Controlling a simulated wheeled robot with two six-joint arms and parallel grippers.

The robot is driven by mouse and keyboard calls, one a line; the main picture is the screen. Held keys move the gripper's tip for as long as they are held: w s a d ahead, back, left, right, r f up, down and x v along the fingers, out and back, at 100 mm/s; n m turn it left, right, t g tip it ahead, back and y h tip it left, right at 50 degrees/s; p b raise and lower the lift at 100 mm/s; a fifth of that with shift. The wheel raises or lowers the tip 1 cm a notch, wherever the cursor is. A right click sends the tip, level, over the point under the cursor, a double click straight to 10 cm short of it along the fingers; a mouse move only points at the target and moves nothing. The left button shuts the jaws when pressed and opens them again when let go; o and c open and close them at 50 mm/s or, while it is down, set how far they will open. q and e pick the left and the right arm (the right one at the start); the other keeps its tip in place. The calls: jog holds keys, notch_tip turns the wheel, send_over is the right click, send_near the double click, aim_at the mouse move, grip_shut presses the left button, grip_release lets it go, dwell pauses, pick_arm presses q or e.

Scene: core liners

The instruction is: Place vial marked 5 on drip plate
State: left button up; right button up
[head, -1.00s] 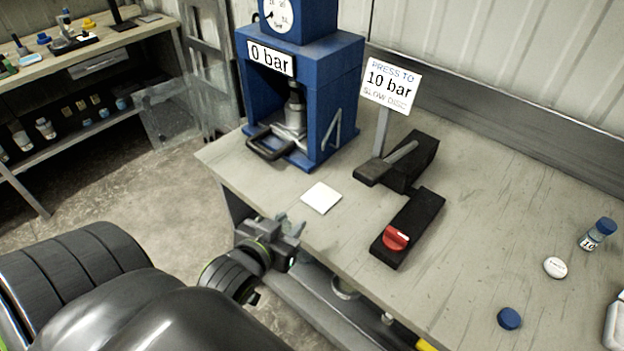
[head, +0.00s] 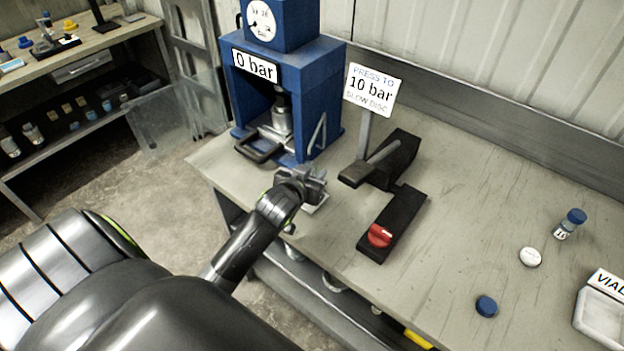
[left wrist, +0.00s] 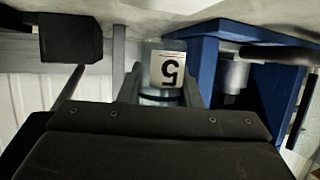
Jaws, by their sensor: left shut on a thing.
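The vial marked 5 (left wrist: 167,70) is between the fingers of my left gripper (left wrist: 163,88) in the left wrist view. Its white label reads upside down there. In the head view my left gripper (head: 314,183) is over the front edge of the bench, in front of the blue press; I cannot make out the vial there. A white square plate (head: 319,208), which I take for the drip plate, lies on the bench, mostly hidden by the gripper. I cannot tell whether vial and plate touch. My right gripper is not in view.
The blue press (head: 328,110) reading 0 bar stands behind the gripper. A black lever unit (head: 402,165) with a red knob (head: 380,236) is to the right. A blue-capped vial (head: 562,231), white disc (head: 530,257), blue cap (head: 486,306) and white tray (head: 580,318) are farther right.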

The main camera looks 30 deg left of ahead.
pick_arm(q)
notch_tip(320, 180, down, 3)
jog(key=shift+s+r, duration=0.1)
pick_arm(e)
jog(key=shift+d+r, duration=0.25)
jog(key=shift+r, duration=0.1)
pick_arm(q)
jog(key=shift+f, duration=0.2)
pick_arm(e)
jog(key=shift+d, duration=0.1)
pick_arm(q)
jog(key=o, duration=1)
jog(key=shift+c, duration=0.2)
jog(key=shift+r, duration=0.2)
jog(key=shift+s+d, duration=0.1)
jog(key=shift+s, duration=0.2)
jog(key=b+v, duration=0.1)
jog(key=v, duration=1)
jog(key=shift+s+r, duration=0.15)
jog(key=shift+r, duration=0.05)
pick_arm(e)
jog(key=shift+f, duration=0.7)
